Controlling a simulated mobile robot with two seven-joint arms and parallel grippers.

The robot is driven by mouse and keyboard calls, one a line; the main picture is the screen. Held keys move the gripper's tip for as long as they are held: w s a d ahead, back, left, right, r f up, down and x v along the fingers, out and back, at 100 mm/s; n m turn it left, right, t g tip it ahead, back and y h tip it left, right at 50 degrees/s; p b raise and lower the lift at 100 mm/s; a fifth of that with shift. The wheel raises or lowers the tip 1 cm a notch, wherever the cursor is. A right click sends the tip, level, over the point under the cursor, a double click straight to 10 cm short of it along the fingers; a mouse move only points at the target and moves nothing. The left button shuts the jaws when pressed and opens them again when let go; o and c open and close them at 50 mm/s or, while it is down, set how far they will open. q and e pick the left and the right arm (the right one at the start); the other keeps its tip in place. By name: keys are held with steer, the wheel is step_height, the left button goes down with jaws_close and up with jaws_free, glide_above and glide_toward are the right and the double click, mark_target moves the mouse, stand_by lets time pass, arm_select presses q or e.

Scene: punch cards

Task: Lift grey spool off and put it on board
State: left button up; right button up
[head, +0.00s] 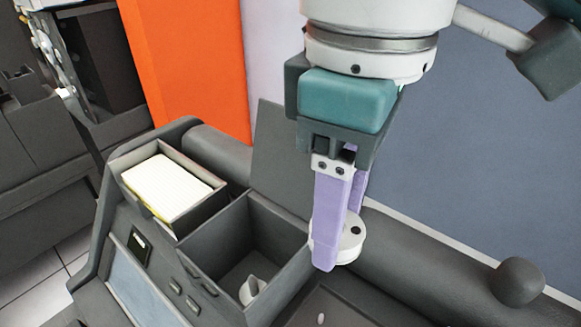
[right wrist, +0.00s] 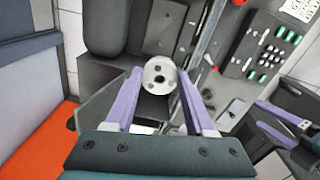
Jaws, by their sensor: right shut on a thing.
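The grey spool (head: 351,243) is a pale round piece with dark holes in its end face. My right gripper (head: 335,250) is shut on it, with the purple fingers on either side. The right wrist view shows the spool (right wrist: 159,75) end-on between the fingertips. In the head view it is at the right edge of the open grey box; I cannot tell whether it touches anything below. My left gripper (right wrist: 257,113) shows only in the right wrist view, at the right, its purple fingers apart. I cannot tell which surface is the board.
A tray of cream cards (head: 172,186) stands left of the open grey box (head: 262,210). A small pale cone-shaped piece (head: 250,290) is in the box. A dark rounded knob (head: 516,282) sticks up at the right. An orange panel (head: 190,65) stands behind.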

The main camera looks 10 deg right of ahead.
step_height(320, 180, up, 7)
steer(key=p, duration=0.7)
stand_by(0.4)
steer(key=shift+f, duration=0.15)
